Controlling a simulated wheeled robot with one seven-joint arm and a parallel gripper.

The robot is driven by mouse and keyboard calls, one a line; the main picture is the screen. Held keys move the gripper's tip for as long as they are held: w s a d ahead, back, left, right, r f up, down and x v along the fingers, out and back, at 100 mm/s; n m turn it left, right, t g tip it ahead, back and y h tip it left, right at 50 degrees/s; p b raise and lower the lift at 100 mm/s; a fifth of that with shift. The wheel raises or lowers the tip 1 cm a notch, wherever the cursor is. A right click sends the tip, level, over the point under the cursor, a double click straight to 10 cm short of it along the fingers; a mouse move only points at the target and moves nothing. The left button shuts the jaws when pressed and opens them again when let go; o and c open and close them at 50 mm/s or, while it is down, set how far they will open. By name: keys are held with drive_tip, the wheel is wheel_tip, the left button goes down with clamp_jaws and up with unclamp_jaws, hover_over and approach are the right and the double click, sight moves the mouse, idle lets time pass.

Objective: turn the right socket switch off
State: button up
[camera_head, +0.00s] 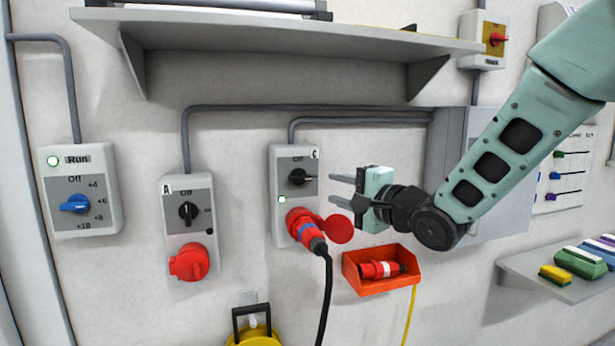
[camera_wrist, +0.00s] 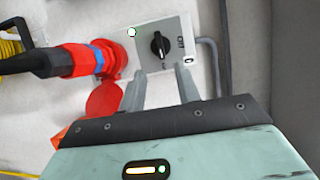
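The right socket box, marked C (camera_head: 277,160), is on the wall and has a black rotary switch (camera_head: 297,177). Its knob lies sideways, across from the "Off" mark above it. The knob also shows in the wrist view (camera_wrist: 160,46). A small pale green lamp (camera_head: 282,199) is at the box's left. A red plug (camera_head: 309,232) sits in the socket below, its red lid (camera_head: 336,229) hanging open to the right. My gripper (camera_head: 341,190) is open and empty, to the right of the box. In the wrist view its fingers (camera_wrist: 163,87) are apart, short of the knob.
Box A (camera_head: 203,184), with an upright knob and closed red socket, is left of box C. A Run box (camera_head: 110,190) is further left. An orange bin (camera_head: 365,290) holding a red plug is below my gripper. A grey shelf (camera_head: 290,35) runs above.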

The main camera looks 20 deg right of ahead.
sight(303, 179)
drive_tip(key=p+x, duration=0.2)
drive_tip(key=x, duration=0.8)
drive_tip(key=shift+w, duration=0.1)
clamp_jaws()
